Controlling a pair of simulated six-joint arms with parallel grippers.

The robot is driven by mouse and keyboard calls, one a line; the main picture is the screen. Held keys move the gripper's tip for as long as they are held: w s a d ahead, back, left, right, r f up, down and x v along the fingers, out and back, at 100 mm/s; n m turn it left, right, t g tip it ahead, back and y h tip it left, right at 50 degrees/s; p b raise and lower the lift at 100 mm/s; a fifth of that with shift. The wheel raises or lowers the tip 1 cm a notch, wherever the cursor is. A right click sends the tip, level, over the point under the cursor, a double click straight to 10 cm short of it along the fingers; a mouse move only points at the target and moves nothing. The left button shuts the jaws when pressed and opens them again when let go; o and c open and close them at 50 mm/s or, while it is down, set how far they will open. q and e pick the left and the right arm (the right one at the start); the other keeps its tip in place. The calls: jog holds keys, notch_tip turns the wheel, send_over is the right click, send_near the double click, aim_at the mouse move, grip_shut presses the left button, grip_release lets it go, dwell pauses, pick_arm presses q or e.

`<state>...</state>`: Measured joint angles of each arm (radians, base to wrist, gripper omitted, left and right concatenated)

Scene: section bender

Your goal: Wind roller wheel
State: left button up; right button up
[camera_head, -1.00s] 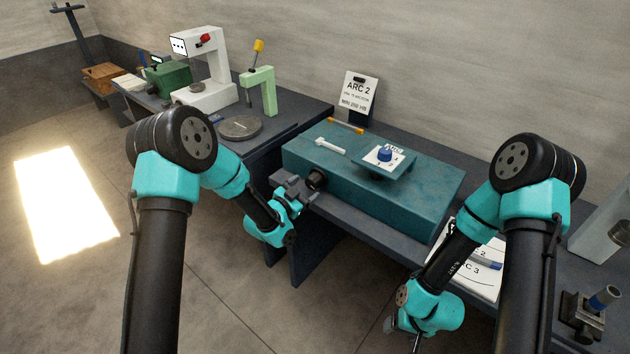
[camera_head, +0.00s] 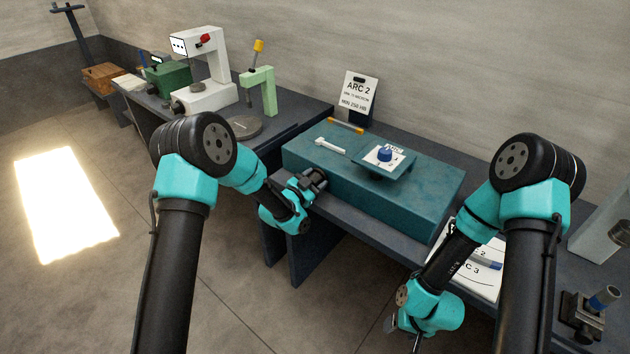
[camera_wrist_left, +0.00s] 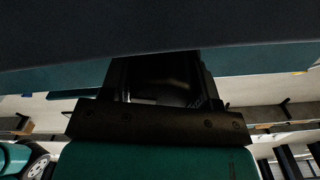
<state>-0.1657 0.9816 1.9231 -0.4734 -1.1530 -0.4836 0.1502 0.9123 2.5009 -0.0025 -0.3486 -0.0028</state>
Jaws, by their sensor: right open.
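The section bender is a teal box-shaped machine (camera_head: 400,200) on the dark bench. A blue knob (camera_head: 385,154) stands on a small labelled plate on its top. My left gripper (camera_head: 316,181) is at the front left end of the machine, where a dark round part showed earlier. The gripper now covers that part, so I cannot tell whether the fingers close on it. The left wrist view shows the dark gripper (camera_wrist_left: 160,80) close under a large dark surface, its fingertips unclear. My right gripper (camera_head: 415,338) hangs low in front of the bench, open and empty.
An ARC 2 sign (camera_head: 357,95) stands behind the machine. A white bar (camera_head: 331,146) and an orange bar (camera_head: 345,126) lie on its top. Printed sheets (camera_head: 480,275) lie right. A green stand (camera_head: 262,90) and white press (camera_head: 210,80) stand left.

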pick_arm(q)
jog(key=c, duration=0.5)
jog(key=shift+o, duration=0.2)
jog(key=shift+n, duration=0.3)
jog(key=n, duration=0.4)
jog(key=shift+a, duration=0.1)
jog(key=n, duration=0.5)
jog(key=shift+w+a+n, duration=0.1)
jog(key=shift+n, duration=0.2)
jog(key=n, duration=0.5)
jog(key=shift+a+f, duration=0.1)
jog(key=shift+f, duration=0.05)
jog(key=n, duration=0.6)
jog(key=shift+f, duration=0.15)
jog(key=shift+n, duration=0.3)
